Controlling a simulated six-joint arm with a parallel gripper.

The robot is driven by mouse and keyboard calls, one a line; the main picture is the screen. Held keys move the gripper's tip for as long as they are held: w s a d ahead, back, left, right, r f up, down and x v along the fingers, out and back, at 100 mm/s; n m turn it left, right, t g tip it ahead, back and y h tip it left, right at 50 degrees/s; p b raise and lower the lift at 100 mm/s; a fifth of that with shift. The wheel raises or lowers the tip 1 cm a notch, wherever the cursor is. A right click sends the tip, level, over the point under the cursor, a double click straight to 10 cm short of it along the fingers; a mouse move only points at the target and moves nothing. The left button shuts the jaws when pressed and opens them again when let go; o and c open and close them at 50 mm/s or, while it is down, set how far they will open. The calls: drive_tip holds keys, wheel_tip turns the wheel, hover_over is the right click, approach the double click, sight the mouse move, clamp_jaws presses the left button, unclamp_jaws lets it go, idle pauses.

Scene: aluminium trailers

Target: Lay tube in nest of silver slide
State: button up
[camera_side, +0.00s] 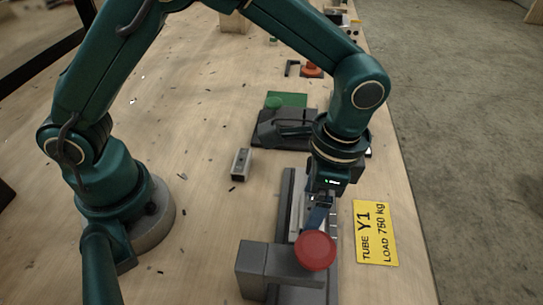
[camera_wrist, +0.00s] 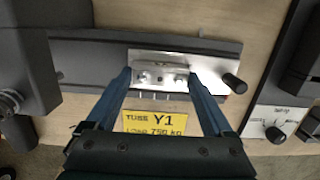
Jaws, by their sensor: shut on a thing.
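The silver slide (camera_wrist: 215,62) is a bright plate with a black handle on its right, lying on a dark rail (camera_wrist: 88,60) in the wrist view. My gripper (camera_wrist: 160,78) is over the slide, its two blue fingers on either side of a short bright metal piece, apparently the tube (camera_wrist: 162,76). Two round features show on that piece. Whether it rests in the nest or is just above it, I cannot tell. In the side view my gripper (camera_side: 318,222) points down at the slide (camera_side: 296,210), and its fingers hide the held piece.
A grey press with a red button (camera_side: 315,250) stands close in front. A yellow sign (camera_side: 376,232) marked TUBE Y1 lies on the right. A small grey metal block (camera_side: 240,162) lies on the bench to the left. A dark fixture with a green plate (camera_side: 287,99) is behind.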

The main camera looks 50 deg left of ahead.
drive_tip(key=o, duration=1.2)
drive_tip(key=shift+f, duration=0.15)
drive_tip(key=shift+o, duration=0.2)
wheel_tip(320, 180, up, 12)
drive_tip(key=w+d, duration=0.1)
drive_tip(key=s+a+r+n+t+h, duration=0.1)
drive_tip(key=a+r+n+t, duration=0.1)
drive_tip(key=a, duration=0.3)
drive_tip(key=s+a+r+n+t, duration=0.1)
drive_tip(key=s+a+r+n, duration=0.1)
drive_tip(key=a+r, duration=0.15)
drive_tip(key=s+a+f+n+t, duration=0.3)
drive_tip(key=s+a+f+n, duration=0.1)
drive_tip(key=s+a+n, duration=0.1)
drive_tip(key=shift+s+a+f+t, duration=0.35)
drive_tip(key=shift+s+a, duration=0.15)
drive_tip(key=shift+a, duration=0.7)
